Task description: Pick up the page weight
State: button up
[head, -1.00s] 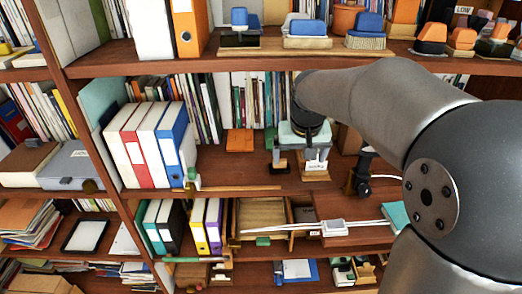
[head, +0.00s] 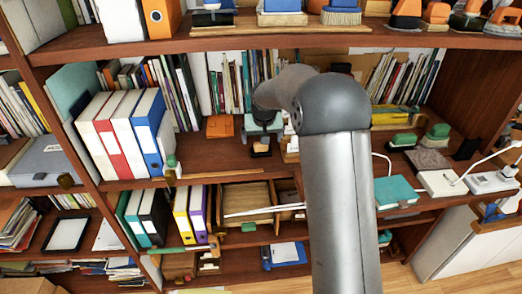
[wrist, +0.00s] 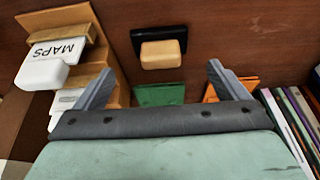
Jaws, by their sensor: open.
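The page weight seems to be a small block with a black base and a pale wooden top (head: 261,148), though no label confirms it. It stands on the middle shelf, and in the wrist view it (wrist: 160,52) is beyond my fingertips, centred between them. My gripper (wrist: 160,67) is open and empty, with its two grey fingers spread wide. In the head view it hangs above and behind the block, its fingers mostly hidden. A green object (wrist: 160,95) shows between the fingers, and an orange one (wrist: 232,88) beside one finger.
A wooden holder with white pieces and a MAPS label (wrist: 58,50) stands close to one finger. Upright books (wrist: 288,120) are on the other side. In the head view, binders (head: 120,135) stand left and the upper shelf (head: 225,38) runs above my arm.

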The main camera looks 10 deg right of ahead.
aim_at(261, 148)
jog(key=shift+p+x, duration=0.75)
jog(key=shift+x, duration=2.15)
jog(key=c, duration=1.3)
